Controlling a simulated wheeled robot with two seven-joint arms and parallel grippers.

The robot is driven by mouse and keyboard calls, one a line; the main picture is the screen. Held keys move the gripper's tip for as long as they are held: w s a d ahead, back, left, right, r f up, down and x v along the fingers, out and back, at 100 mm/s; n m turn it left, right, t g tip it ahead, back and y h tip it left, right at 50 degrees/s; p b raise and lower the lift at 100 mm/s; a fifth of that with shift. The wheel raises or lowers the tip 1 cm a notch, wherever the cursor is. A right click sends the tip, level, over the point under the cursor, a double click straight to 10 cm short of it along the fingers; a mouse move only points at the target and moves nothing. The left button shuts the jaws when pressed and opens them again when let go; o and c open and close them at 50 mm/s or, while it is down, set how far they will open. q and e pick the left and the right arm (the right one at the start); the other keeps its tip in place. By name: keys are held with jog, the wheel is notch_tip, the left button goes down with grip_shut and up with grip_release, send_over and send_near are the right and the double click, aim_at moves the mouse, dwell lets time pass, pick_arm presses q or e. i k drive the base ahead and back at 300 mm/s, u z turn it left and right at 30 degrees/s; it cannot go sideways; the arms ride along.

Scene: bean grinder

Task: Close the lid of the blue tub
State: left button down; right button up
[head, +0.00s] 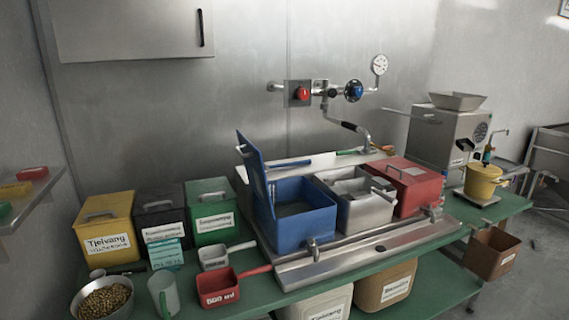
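The blue tub (309,225) stands on the metal tray in the middle of the green bench, with a tap on its front. Its blue lid (254,175) is open, raised steeply along the tub's left side, with a handle on its outer face. Grey contents show inside the tub. Neither of my grippers is in the head view.
A grey tub (364,213) and a closed red tub (418,191) stand right of the blue tub. Yellow (105,233), black and green lidded bins stand left. A red scoop (219,291) lies in front. A pipe with valves (325,92) is on the wall behind.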

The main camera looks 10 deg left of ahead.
aim_at(252, 159)
jog(key=z, duration=0.3)
jog(key=i, duration=0.85)
jog(key=u, duration=0.95)
